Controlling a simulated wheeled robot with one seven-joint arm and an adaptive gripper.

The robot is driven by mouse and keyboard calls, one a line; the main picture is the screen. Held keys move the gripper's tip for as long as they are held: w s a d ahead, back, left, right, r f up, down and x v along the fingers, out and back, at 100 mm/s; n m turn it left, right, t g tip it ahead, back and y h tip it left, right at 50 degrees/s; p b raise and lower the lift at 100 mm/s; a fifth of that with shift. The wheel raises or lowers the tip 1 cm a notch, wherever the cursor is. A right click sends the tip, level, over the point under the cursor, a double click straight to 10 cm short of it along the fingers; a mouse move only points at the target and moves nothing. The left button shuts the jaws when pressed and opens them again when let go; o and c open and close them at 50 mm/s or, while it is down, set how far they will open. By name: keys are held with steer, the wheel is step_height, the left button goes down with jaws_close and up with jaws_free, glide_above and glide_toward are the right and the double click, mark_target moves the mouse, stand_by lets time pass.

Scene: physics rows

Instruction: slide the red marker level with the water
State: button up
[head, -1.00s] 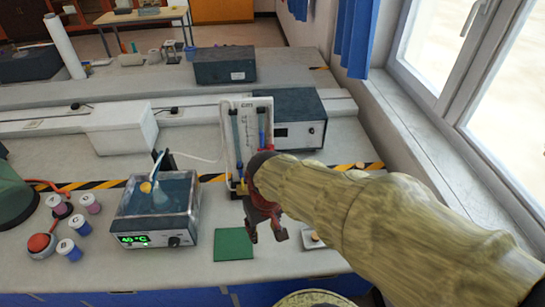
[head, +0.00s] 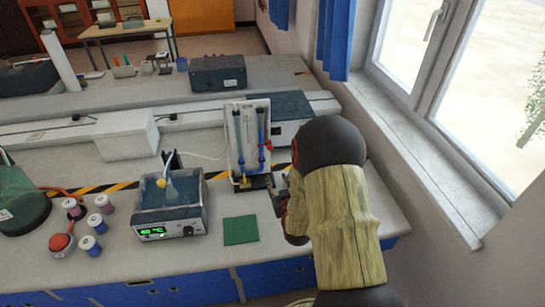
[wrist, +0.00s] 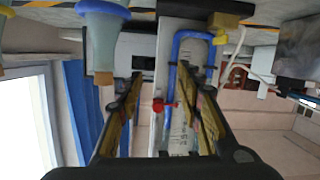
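The white gauge board (head: 238,140) stands upright on the bench in the head view, with two blue-filled tubes. The red marker (head: 266,146) sits at the right-hand tube, beside the blue water column (head: 261,125). In the wrist view the scene is upside down; the red marker (wrist: 160,104) shows between my fingers, and the blue water (wrist: 172,70) bends in a U. My gripper (wrist: 166,85) is open, with nothing in its fingers. In the head view my gripper (head: 281,195) is low, right of the board's base, partly hidden by my arm.
A water bath (head: 170,215) reading 60 °C stands left of the board, with a green mat (head: 240,230) in front. A blue-collared glass vessel (wrist: 100,35) is close to one finger in the wrist view. The window sill (head: 400,140) bounds the right side.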

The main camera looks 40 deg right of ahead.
mark_target(271, 149)
step_height(271, 149, up, 7)
steer(key=w+t+h, duration=0.2)
steer(key=t, duration=0.1)
steer(key=x, duration=0.3)
steer(key=b+x, duration=0.1)
steer(key=x, duration=0.3)
steer(key=shift+d+f, duration=0.25)
steer(key=shift+d, duration=0.05)
steer(key=shift+c, duration=1.4)
steer(key=shift+s, duration=0.1)
jaws_close()
